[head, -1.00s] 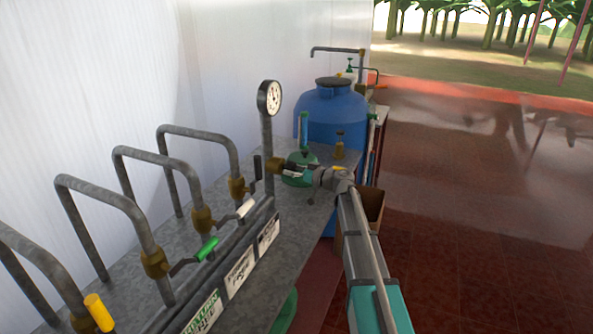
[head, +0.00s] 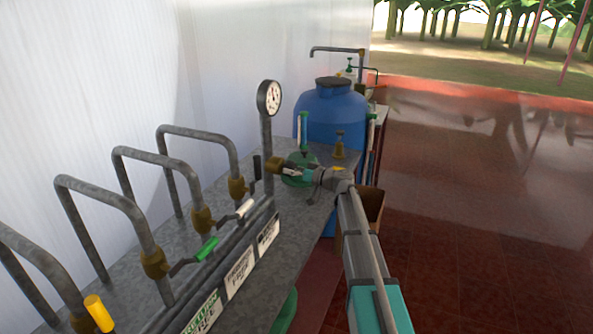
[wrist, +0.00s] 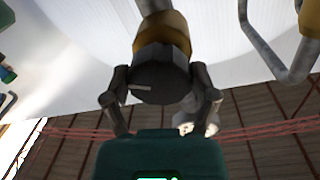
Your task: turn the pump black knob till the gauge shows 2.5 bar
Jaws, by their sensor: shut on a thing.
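The black knob (wrist: 160,75) fills the middle of the wrist view, with a pale pointer mark on its face and a brass fitting (wrist: 170,30) behind it. My gripper (wrist: 162,100) has one finger on each side of the knob and is shut on it. In the head view my gripper (head: 288,172) meets the brass fitting at the end of the pipe manifold and hides most of the knob. The round white gauge (head: 270,97) stands on a grey post above; its needle is too small to read exactly.
Bent grey pipes with brass valves and white, green and yellow levers (head: 207,249) line the metal bench (head: 285,235) at left. A blue tank (head: 335,112) stands behind. A green-based item (head: 299,168) and a brass piece (head: 339,147) are close to my gripper. Floor at right is clear.

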